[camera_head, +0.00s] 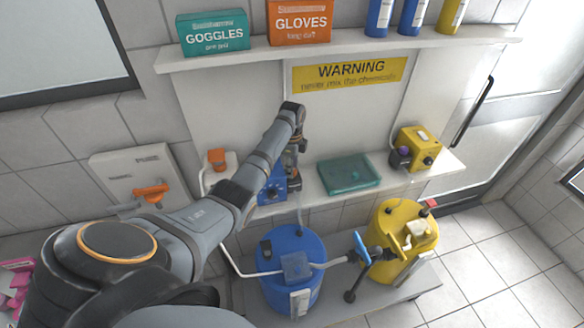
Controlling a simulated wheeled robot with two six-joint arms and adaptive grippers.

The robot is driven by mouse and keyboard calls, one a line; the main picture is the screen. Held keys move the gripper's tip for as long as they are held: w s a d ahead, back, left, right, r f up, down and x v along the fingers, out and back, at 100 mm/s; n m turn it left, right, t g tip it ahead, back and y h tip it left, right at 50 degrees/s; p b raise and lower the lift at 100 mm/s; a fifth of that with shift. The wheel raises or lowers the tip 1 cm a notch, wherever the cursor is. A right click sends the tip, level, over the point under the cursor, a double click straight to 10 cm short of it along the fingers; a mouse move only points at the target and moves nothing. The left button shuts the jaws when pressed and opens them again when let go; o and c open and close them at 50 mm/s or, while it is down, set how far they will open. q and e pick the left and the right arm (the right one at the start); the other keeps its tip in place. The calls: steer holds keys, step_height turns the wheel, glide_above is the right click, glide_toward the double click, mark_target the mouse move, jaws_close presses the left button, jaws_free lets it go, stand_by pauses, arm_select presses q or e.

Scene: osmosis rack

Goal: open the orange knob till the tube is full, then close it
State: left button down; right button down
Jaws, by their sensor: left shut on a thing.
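My left arm reaches from the lower left to the shelf. My left gripper (291,172) points down, close to the right side of the blue boxed device (270,188), which has a dial. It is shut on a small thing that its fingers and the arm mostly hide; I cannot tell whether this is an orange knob. An orange valve handle (152,193) shows on the white wall panel at the left, away from the gripper. A pale thin tube (299,212) runs below the gripper toward the blue barrel (291,240); its fill level is too small to tell. My right gripper is not in view.
A teal tray (348,174) lies on the lower shelf, with a yellow device (416,148) to its right. A yellow barrel (401,240) and a blue-handled valve (361,247) stand below. Goggles (213,33) and gloves (300,22) boxes sit on the upper shelf.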

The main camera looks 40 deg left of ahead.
arm_select(q)
steer(key=shift+m, duration=0.6)
